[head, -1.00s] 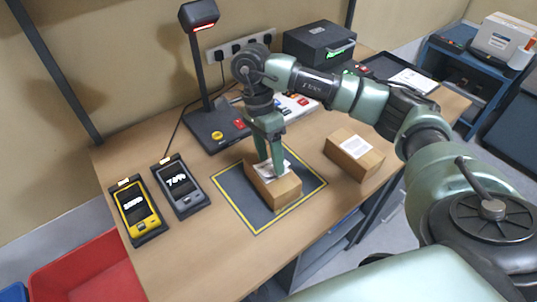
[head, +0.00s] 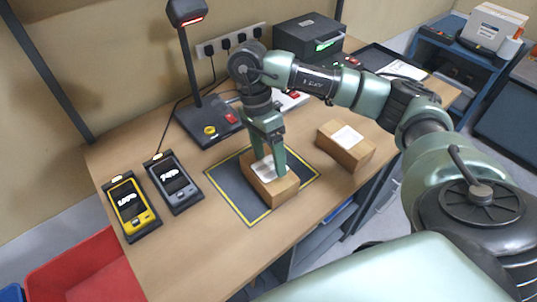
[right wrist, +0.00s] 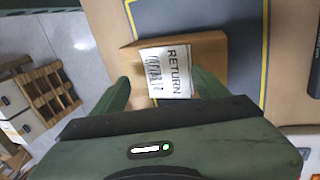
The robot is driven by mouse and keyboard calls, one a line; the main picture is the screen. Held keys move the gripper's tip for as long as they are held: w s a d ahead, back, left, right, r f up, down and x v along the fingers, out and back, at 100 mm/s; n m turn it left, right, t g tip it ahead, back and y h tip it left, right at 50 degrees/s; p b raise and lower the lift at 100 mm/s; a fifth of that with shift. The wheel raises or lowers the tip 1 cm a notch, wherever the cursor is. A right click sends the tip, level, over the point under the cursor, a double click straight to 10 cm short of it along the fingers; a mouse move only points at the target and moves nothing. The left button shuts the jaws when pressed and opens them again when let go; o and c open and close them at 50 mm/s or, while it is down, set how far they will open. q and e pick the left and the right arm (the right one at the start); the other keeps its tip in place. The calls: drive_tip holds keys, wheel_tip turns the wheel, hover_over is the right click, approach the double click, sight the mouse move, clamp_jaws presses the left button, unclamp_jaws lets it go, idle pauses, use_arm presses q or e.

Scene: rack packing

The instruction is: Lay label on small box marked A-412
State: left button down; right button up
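A small brown box (head: 281,192) sits on the dark mat with a yellow border (head: 235,190). A white label (head: 272,174) lies on its top; in the right wrist view the label (right wrist: 167,72) reads RETURN above a barcode and looks flat on the box (right wrist: 209,48). My right gripper (head: 269,165) is just over the box top. Its fingers stand apart on either side of the label, and the wrist view shows the gripper (right wrist: 160,80) open. No A-412 mark is readable. My left gripper is out of view.
A second brown box (head: 343,153) with a white label stands right of the mat. Yellow (head: 130,206) and grey (head: 174,183) handhelds lie left. A scanner stand (head: 190,65) and a black printer (head: 309,38) are behind. A red bin (head: 85,268) is at lower left.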

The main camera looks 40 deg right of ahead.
drive_tip(key=shift+w+f, duration=0.1)
drive_tip(key=shift+f, duration=0.2)
drive_tip(key=shift+w+r, duration=0.1)
drive_tip(key=shift+r, duration=0.1)
drive_tip(key=v, duration=0.7)
drive_tip(key=shift+r, duration=0.4)
